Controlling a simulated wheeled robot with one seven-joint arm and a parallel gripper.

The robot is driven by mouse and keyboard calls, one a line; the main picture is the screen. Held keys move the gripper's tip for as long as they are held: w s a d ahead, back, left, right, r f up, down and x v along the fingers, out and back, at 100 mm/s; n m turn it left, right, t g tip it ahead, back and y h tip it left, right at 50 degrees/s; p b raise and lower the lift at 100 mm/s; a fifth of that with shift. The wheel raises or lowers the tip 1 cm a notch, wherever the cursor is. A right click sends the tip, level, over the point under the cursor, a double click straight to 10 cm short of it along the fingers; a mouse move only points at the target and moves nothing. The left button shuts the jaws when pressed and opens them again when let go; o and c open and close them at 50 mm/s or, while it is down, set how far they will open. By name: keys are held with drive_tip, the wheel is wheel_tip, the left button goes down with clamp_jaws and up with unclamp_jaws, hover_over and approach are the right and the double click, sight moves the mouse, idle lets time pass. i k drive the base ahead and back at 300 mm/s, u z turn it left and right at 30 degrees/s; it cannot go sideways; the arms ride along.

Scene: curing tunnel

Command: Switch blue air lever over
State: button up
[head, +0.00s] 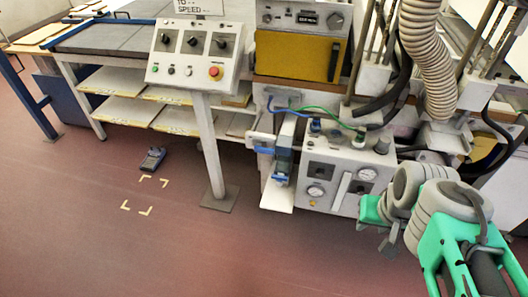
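A small blue handle (264,150) sticks out level at the left side of the air unit (342,165), by a pale bracket. It looks like the blue air lever. A second small blue part (280,178) is just below it, on the grey-blue upright piece. At this size I cannot tell the lever's exact setting. My green and grey arm is at the lower right, in front of the unit's right side. My gripper (387,243) seems to be the small dark end below the arm's green tip, well right of the lever and apart from it. Its fingers are not clear.
A control post (195,57) with knobs and a red button stands left of the unit. Blue and green hoses (322,112) run above it. A ribbed duct (428,55) hangs at right. A foot pedal (152,159) lies on the floor. The front floor is clear.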

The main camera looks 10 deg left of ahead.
sight(257, 148)
drive_tip(key=u, duration=0.45)
drive_tip(key=k, duration=0.6)
drive_tip(key=u, duration=1.7)
drive_tip(key=i, duration=1.45)
drive_tip(key=z, duration=0.55)
